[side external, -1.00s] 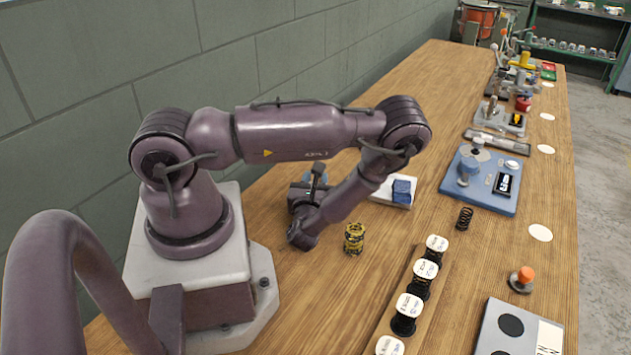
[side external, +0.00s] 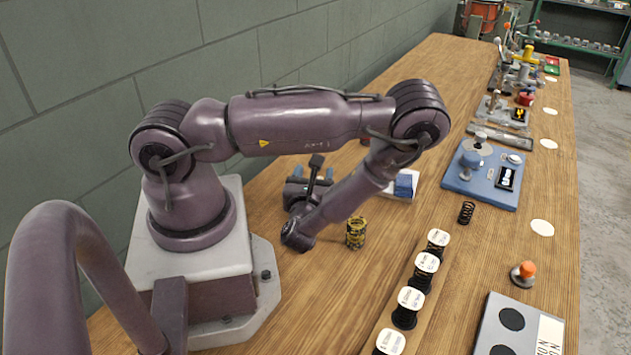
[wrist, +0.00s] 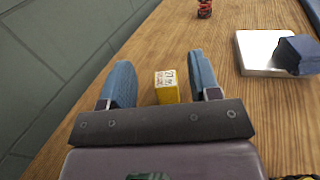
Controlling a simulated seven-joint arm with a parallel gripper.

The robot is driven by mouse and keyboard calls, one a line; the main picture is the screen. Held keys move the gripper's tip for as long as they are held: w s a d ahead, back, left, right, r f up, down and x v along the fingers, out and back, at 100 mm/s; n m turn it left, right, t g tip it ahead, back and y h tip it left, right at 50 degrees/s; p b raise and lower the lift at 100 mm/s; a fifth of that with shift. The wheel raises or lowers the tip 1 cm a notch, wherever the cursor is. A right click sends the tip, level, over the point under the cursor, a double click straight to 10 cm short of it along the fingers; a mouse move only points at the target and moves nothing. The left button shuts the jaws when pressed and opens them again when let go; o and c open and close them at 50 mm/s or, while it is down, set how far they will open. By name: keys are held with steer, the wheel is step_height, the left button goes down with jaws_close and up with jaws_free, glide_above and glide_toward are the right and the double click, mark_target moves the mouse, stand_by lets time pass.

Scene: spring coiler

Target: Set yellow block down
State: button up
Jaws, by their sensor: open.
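The yellow block (wrist: 167,88) shows in the wrist view with a pale, printed top face. It sits between the two blue fingers of my gripper (wrist: 160,68), with a visible gap on each side. The fingers are open and apart from it. The block appears to rest on the wooden bench, though its lower part is hidden behind the gripper body. In the side view my gripper (side external: 312,188) is low over the bench near the wall, and the yellow block cannot be made out there.
A blue block (wrist: 297,55) lies on a pale plate (wrist: 258,62) to the right. A yellow-and-black can (side external: 355,233) stands close to my wrist. A row of labelled spools (side external: 411,299) and a black spring (side external: 466,212) are farther right. A red coiled item (wrist: 205,9) stands ahead.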

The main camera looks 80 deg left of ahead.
steer(key=s+d+r+n+g+h, duration=0.2)
steer(key=r+n+g, duration=0.4)
steer(key=r+n, duration=0.15)
steer(key=s+d+r+n+g+h, duration=0.1)
steer(key=s+r+n+g+h, duration=0.1)
steer(key=r+n+g, duration=0.45)
steer(key=w+d+r+n+t+h, duration=0.1)
steer(key=d+r+n+t+h, duration=0.7)
steer(key=d+r+t+h, duration=0.3)
steer(key=d+r+h, duration=0.1)
steer(key=d+r, duration=0.2)
steer(key=shift+r+h, duration=0.3)
steer(key=shift+r, duration=0.05)
